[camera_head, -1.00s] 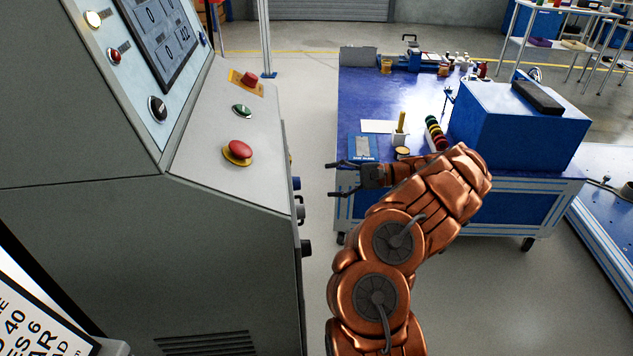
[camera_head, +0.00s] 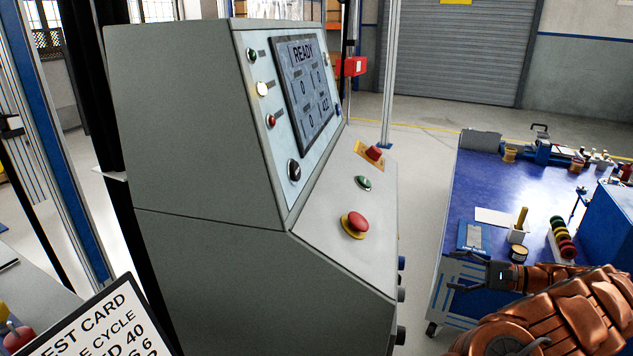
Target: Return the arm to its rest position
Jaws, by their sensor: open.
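My copper arm (camera_head: 575,310) reaches in from the lower right of the head view and points left. My gripper (camera_head: 462,275) is at its left end, with its two dark fingers apart and nothing between them. It shows in front of the near side of the blue workbench (camera_head: 480,185), just right of the grey control console. The lower part of my arm is cut off by the frame.
The grey console (camera_head: 190,130) fills the middle left, with a READY screen (camera_head: 305,80) and a red stop button (camera_head: 355,222). A test card (camera_head: 105,325) is at lower left. The bench holds a blue box (camera_head: 612,225) and small tools. Open floor lies behind.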

